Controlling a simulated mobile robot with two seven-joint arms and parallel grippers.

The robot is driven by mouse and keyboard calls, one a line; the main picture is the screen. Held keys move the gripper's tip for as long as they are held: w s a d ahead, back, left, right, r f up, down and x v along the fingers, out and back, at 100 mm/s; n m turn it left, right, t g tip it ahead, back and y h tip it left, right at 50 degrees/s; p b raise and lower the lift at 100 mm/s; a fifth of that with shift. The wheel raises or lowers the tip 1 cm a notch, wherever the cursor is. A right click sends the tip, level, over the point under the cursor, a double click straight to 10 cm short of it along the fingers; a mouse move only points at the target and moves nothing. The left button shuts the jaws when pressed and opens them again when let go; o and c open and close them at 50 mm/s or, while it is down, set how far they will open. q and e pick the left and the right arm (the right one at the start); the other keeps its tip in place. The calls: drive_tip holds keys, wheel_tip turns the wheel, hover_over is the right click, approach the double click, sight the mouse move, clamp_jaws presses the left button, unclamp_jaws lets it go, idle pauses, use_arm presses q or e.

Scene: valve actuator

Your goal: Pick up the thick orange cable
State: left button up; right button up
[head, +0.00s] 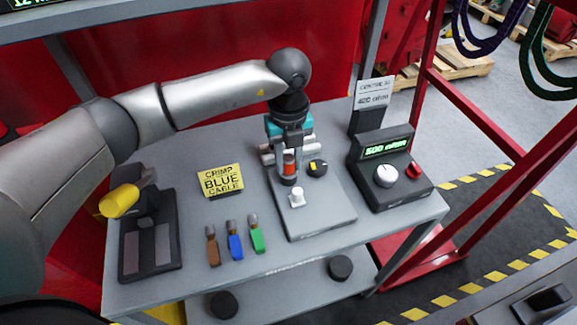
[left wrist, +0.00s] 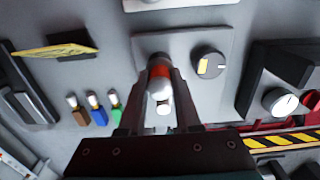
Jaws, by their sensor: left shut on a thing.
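My left gripper (head: 289,172) points down over the grey plate (head: 326,218) on the table. No other orange cable is visible. My right gripper is not in view.
A black-and-yellow knob (head: 317,167) and a white knob (head: 297,197) are close by on the plate. A meter box (head: 385,170) stands right. Brown, blue (head: 235,245) and green pieces lie front left, near a yellow sign (head: 221,180) and a yellow-handled tool (head: 120,201).

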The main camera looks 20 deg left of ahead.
sight(285, 163)
use_arm(q)
clamp_jaws()
wheel_tip(285, 163, up, 10)
drive_tip(key=shift+p, duration=0.4)
drive_tip(key=m, duration=0.2)
drive_tip(key=s+m, duration=0.1)
drive_tip(key=m, duration=0.2)
drive_tip(key=shift+a+r+m, duration=0.15)
drive_tip(key=shift+a+m, duration=0.05)
drive_tip(key=shift+m, duration=0.1)
drive_tip(key=s+a+n, duration=0.1)
drive_tip(key=s+n, duration=0.3)
drive_tip(key=n, duration=1.3)
drive_tip(key=s+a+n+b, duration=0.1)
drive_tip(key=s+n, duration=0.4)
drive_tip(key=n, duration=1.2)
drive_tip(key=shift+s+a+r+n, duration=0.15)
drive_tip(key=shift+s+r+n, duration=0.1)
drive_tip(key=shift+n, duration=0.15)
